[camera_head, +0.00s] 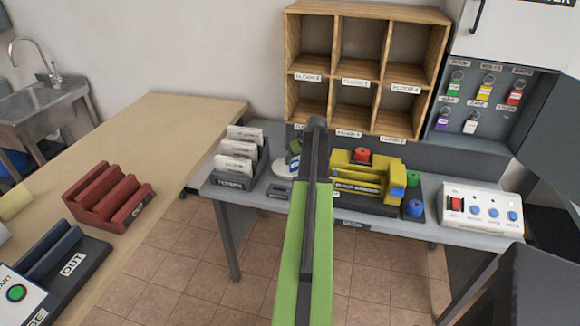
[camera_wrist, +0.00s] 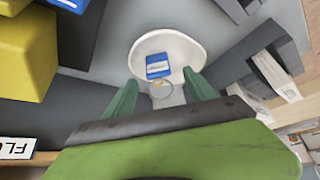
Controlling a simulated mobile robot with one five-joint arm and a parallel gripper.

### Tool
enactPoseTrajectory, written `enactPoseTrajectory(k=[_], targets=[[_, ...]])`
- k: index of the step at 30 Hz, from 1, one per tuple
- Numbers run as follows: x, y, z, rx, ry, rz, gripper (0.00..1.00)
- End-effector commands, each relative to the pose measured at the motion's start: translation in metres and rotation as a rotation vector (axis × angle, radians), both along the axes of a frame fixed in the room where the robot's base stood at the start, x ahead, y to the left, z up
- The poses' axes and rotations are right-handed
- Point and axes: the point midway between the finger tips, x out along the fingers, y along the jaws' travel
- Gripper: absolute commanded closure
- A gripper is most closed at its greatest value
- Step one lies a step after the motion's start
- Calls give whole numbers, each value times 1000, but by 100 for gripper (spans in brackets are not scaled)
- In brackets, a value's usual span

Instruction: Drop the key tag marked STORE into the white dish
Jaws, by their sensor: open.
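The white dish (camera_wrist: 192,47) lies just beyond my fingertips in the wrist view. A blue key tag (camera_wrist: 158,66) with a white label and a metal ring (camera_wrist: 160,90) appears inside the dish; its lettering is too small to read. My gripper (camera_wrist: 162,78) is open, its two green fingers apart on either side of the ring, above the near edge of the dish. In the head view my arm hides most of this spot; only a sliver of the dish (camera_head: 291,161) shows left of it.
A letter rack (camera_head: 240,165) stands left of the dish, and a yellow machine (camera_head: 366,180) stands right of it. Wooden pigeonholes (camera_head: 365,70) rise behind. An open key cabinet (camera_head: 485,105) with several coloured tags is at right, above a white switch box (camera_head: 480,208).

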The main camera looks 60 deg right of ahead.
Motion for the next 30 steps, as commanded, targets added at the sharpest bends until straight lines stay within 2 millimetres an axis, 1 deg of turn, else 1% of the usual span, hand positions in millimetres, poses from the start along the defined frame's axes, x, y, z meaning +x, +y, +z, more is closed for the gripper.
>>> enactPoseTrajectory(k=[1, 9, 13, 15, 17, 30], targets=[[-7, 5, 23, 0, 0, -1, 36], [-39, 21, 84, 0, 0, -1, 36], [-53, 27, 108, 0, 0, -2, 36], [-58, 29, 115, 0, 0, -1, 36], [-61, 30, 118, 0, 0, -1, 36], [-62, 30, 116, 0, 0, 0, 36]])
